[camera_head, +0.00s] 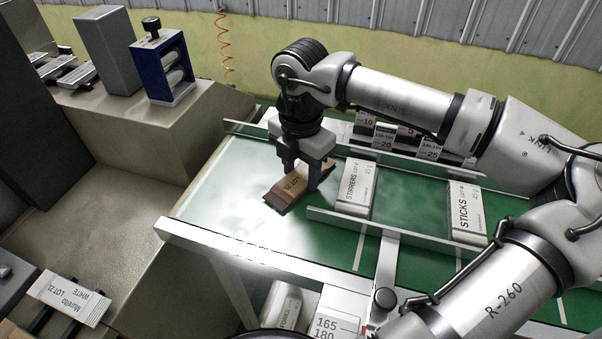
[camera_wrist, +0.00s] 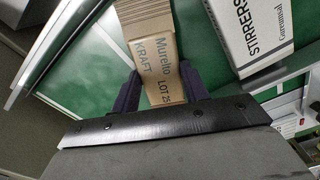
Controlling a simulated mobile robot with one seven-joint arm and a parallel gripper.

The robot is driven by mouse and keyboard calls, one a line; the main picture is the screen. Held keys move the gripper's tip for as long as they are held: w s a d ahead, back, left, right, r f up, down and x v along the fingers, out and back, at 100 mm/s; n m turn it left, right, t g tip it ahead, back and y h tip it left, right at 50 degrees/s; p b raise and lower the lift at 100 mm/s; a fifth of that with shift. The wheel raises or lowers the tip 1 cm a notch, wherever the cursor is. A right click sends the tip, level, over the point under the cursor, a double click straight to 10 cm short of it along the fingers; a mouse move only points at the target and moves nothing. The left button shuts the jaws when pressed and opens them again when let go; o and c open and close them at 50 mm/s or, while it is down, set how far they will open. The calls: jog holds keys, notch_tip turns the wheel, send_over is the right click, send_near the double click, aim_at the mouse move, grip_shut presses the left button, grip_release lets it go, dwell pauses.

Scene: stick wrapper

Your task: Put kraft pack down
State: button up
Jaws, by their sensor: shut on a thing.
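The kraft pack (camera_head: 290,188) is a brown pack at the left part of the green conveyor belt (camera_head: 225,200). My gripper (camera_head: 300,170) is above it with its fingers down on either side.
Metal guide rails (camera_head: 400,238) edge the belt. The belt left of the pack is clear. A white pack (camera_head: 70,298) lies at the lower left.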

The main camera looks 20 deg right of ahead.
aim_at(302, 177)
notch_tip(302, 177, up, 18)
jog(key=p, duration=0.9)
jog(key=shift+s, duration=0.15)
